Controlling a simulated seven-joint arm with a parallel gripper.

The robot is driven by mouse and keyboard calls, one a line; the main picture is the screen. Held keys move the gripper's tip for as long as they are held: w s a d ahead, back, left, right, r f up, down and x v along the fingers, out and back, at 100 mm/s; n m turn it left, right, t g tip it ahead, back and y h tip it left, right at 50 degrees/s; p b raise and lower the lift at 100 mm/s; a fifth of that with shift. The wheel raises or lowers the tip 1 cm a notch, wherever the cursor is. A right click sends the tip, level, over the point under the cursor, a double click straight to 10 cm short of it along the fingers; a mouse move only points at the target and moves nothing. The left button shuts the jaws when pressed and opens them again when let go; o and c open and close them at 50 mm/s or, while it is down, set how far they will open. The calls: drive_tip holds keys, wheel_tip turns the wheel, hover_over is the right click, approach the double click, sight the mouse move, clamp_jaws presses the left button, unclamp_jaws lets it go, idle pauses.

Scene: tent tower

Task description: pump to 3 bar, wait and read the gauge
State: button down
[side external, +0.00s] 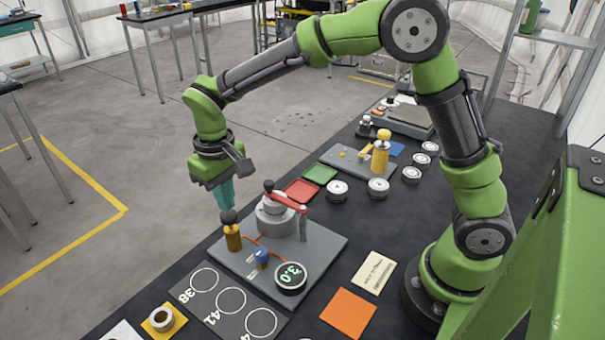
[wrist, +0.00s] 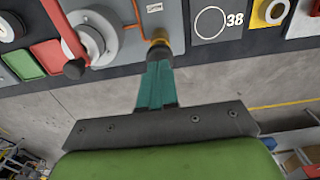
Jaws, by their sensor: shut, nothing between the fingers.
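The round dark gauge (side external: 291,277) on the grey plate (side external: 325,240) shows 3.0 in green digits. The brass pump (side external: 233,238) with a black knob stands at the plate's left edge. My gripper (side external: 228,206) is shut and empty, its teal fingers pointing down just above the knob. In the wrist view, the fingertips (wrist: 158,66) overlap the brass pump (wrist: 158,50) and hide part of it; I cannot tell whether they touch the knob. A grey round housing (side external: 275,214) with a red lever (side external: 288,202) stands behind the pump. A blue fitting (side external: 262,257) sits on the orange line.
A dark board with numbered circles (side external: 230,301) lies in front of the plate. A yellow piece with a white ring (side external: 163,319), an orange square (side external: 349,313) and a printed card (side external: 374,271) lie nearby. Red (side external: 301,190) and green trays (side external: 320,174) lie behind the plate.

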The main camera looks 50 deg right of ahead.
idle(0.5)
drive_tip(key=shift+f, duration=1.9)
drive_tip(key=shift+r, duration=1.95)
drive_tip(key=shift+f, duration=1.95)
drive_tip(key=shift+r, duration=1.9)
